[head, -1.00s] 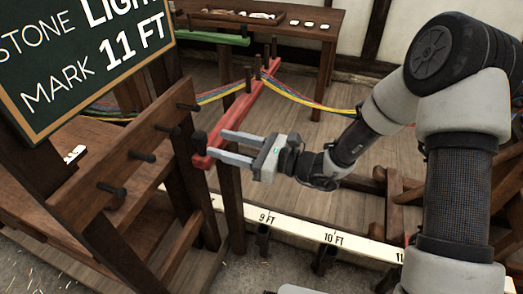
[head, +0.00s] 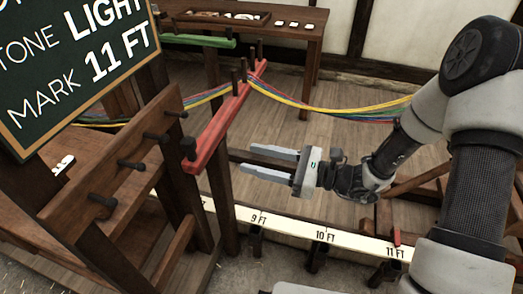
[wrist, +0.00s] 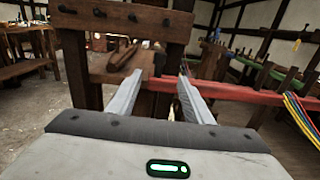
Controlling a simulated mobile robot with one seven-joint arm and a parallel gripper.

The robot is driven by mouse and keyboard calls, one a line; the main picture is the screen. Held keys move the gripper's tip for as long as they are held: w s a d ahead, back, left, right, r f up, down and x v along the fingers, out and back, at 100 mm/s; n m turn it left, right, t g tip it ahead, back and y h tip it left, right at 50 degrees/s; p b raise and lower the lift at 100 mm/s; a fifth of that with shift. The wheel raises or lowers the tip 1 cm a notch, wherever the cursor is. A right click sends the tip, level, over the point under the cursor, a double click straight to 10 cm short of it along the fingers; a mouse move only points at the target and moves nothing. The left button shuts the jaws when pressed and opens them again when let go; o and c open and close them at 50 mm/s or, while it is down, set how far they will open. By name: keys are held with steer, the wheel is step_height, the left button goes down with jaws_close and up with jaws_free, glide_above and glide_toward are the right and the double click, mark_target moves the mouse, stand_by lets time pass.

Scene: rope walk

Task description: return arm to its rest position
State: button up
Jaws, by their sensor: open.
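My gripper (head: 272,164) is open, its two fingers pointing left in the head view, with nothing between them. It hangs to the right of the red crossbar (head: 218,124), apart from it in the head view. In the wrist view, my gripper (wrist: 153,95) shows both fingers spread and empty. The red crossbar (wrist: 245,94) shows beyond the fingers there, running off to the right. My arm reaches in from the right of the head view.
A dark wooden frame with pegs (head: 125,180) stands at the left, under a chalkboard (head: 75,65). Coloured ropes (head: 320,112) sag behind my gripper. A white measuring rail (head: 290,228) runs below it. A green crossbar (head: 195,34) and a table (head: 290,33) are farther back.

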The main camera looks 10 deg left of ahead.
steer(key=s+d+r+n+g+h, duration=0.2)
steer(key=s+d+r+n+h, duration=0.15)
steer(key=s+n, duration=0.25)
steer(key=s+d+r+n+g+h, duration=0.2)
steer(key=s+n+h, duration=0.2)
steer(key=s+n, duration=0.1)
steer(key=s+d+r+n+t+h, duration=0.1)
steer(key=d+r+n+t+h, duration=0.35)
steer(key=d, duration=0.55)
steer(key=s+d+r+n+t+h, duration=0.2)
steer(key=d+r+n+t+h, duration=0.3)
steer(key=d, duration=0.5)
step_height(320, 180, up, 19)
steer(key=m+g+h+p, duration=0.1)
steer(key=p, duration=1.8)
steer(key=shift+r+p, duration=0.2)
steer(key=shift+p, duration=0.15)
steer(key=shift+m+g, duration=0.25)
